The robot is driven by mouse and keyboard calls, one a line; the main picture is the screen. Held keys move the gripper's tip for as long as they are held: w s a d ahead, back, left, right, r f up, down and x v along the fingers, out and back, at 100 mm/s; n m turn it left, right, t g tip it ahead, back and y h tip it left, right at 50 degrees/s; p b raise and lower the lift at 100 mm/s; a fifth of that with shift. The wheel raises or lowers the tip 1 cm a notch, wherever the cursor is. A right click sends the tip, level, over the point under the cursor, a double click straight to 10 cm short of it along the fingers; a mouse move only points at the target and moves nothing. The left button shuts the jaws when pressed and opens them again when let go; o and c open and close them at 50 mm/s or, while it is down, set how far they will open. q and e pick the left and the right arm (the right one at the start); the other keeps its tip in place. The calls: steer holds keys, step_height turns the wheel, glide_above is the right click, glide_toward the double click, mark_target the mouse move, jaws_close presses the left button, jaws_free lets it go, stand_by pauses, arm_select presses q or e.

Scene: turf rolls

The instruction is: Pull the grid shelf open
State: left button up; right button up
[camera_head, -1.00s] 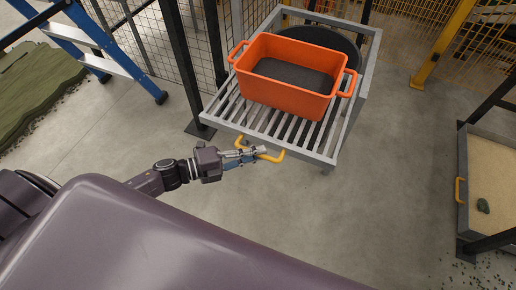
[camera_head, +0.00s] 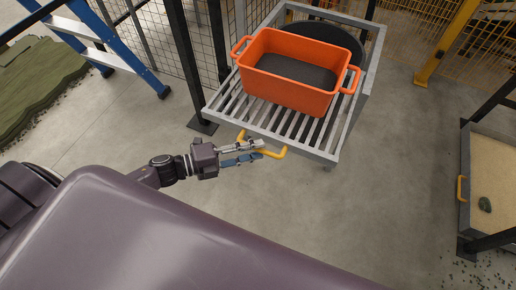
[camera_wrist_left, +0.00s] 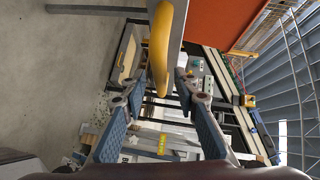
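The grid shelf (camera_head: 318,143) is a grey slatted frame at the upper middle of the head view. A yellow handle (camera_head: 279,154) sticks out from its front edge. My left gripper (camera_head: 261,149) is at the left part of this handle, with its two fingers apart. In the left wrist view the handle (camera_wrist_left: 160,45) runs into the space between the open fingers of the left gripper (camera_wrist_left: 159,80). Both fingers look clear of it there. Its lower end shows near the fingertips. My right gripper is in neither view.
An orange tub (camera_head: 290,94) with a dark inside stands on the shelf. A black round thing is behind it. A dark post (camera_head: 184,60) and wire fence stand left, with a blue ladder (camera_head: 120,62). A sand bin (camera_head: 491,175) is right. Floor before the shelf is clear.

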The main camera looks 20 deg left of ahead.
arm_select(q)
steer(key=v, duration=1)
steer(key=shift+s+a, duration=0.15)
steer(key=shift+s, duration=0.1)
